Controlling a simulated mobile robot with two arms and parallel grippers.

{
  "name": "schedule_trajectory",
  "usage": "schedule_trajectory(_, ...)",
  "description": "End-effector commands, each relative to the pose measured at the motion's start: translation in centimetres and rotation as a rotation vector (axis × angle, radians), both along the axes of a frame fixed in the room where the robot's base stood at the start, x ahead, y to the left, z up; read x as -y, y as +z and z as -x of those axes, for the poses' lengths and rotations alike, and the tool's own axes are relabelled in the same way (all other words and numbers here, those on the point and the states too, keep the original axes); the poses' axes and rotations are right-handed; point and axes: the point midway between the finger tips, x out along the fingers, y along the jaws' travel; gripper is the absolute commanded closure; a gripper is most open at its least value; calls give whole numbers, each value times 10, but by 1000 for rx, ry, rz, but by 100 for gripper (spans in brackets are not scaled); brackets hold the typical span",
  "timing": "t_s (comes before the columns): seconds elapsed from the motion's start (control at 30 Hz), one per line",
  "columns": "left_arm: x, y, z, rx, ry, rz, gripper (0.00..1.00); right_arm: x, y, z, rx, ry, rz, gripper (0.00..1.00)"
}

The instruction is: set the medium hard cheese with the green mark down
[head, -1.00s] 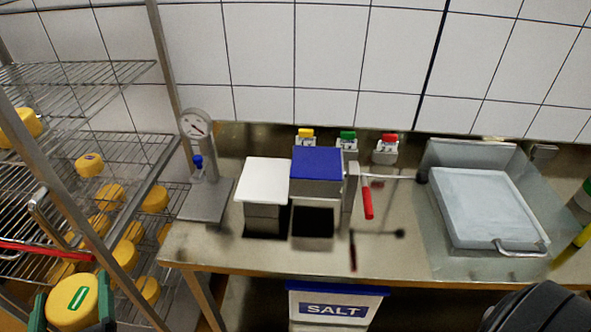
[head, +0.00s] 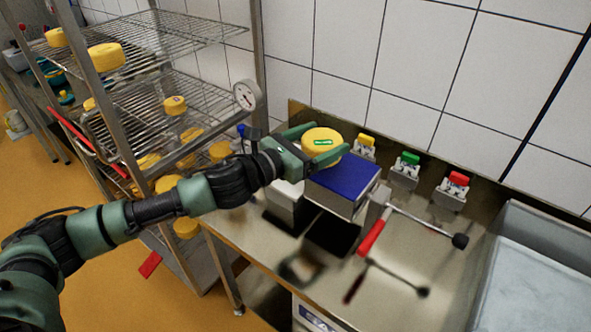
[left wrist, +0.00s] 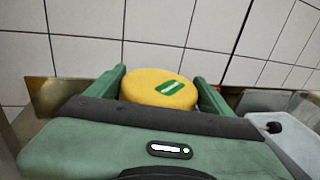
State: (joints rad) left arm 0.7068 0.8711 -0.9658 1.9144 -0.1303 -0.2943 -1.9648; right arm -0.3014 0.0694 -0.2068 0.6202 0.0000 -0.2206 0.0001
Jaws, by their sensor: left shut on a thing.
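The yellow cheese with the green mark (head: 322,146) is held by my left gripper (head: 312,148), whose two green fingers lie on either side of it. The cheese is upright with its mark facing up, at the far end of the blue-topped block (head: 345,174). I cannot tell whether it touches the blue top or hangs just above or behind it. In the left wrist view the cheese (left wrist: 160,88) sits between both fingers. My right gripper does not show in either view.
A wire rack (head: 150,85) with several yellow cheeses stands at left, beside a dial gauge (head: 247,95). Yellow (head: 365,143), green (head: 406,167) and red (head: 455,187) topped holders stand along the wall. A red-handled lever (head: 371,238) is right of the block. A basin (head: 530,255) is at right.

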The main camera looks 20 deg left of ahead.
Motion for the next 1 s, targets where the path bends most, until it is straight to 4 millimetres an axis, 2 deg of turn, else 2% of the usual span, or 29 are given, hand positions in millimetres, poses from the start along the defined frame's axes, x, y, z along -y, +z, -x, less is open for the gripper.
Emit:
schedule_trajectory(0.03, -18, 20, -19, 17, 7, -7, 57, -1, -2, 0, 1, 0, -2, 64)
schedule_trajectory(0.2, -59, 62, -49, 13, 28, -3, 57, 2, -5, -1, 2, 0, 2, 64)
schedule_trajectory(0.3, -73, 78, -57, 10, 38, -1, 57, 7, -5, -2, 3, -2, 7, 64)
schedule_trajectory(0.43, -81, 84, -62, 5, 44, 1, 57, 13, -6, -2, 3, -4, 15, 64)
schedule_trajectory(0.57, -82, 66, -62, -1, 44, 4, 57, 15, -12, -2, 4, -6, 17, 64)
schedule_trajectory(0.73, -82, 20, -62, -5, 45, 6, 57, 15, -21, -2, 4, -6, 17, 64)
schedule_trajectory(1.0, -81, -44, -62, -2, 44, 6, 57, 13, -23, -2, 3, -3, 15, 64)
